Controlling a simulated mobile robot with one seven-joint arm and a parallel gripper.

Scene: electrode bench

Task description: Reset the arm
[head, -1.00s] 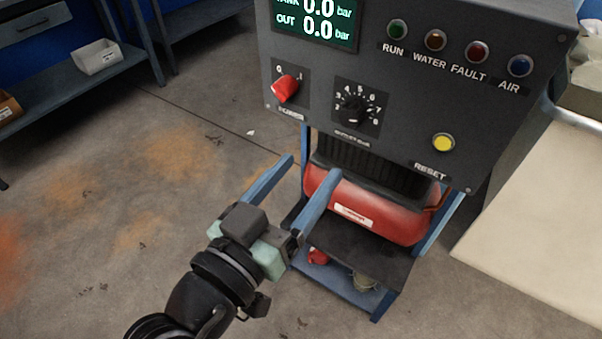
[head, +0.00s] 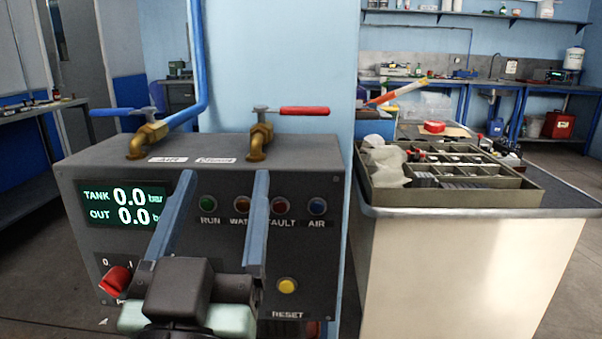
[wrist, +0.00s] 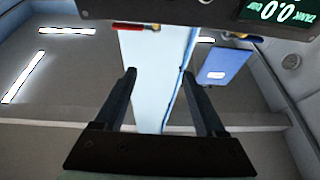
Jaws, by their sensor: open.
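My gripper (head: 219,222) is in the lower middle of the head view, its two blue-grey fingers apart and pointing up, with nothing between them. It stands in front of the dark control panel (head: 325,200) and hides part of it, including the dial area. In the wrist view the open fingers (wrist: 160,85) also frame no held object. The panel's display (head: 125,206) reads TANK 0.0 and OUT 0.0 bar. The red rotary switch (head: 115,281) is at lower left, and the yellow RESET button (head: 287,286) is at lower right.
Two brass valves stand on the panel's top, one with a blue handle (head: 122,112), one with a red handle (head: 304,111). A bench to the right holds a compartment tray (head: 455,198). Open floor (head: 575,240) lies at far right.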

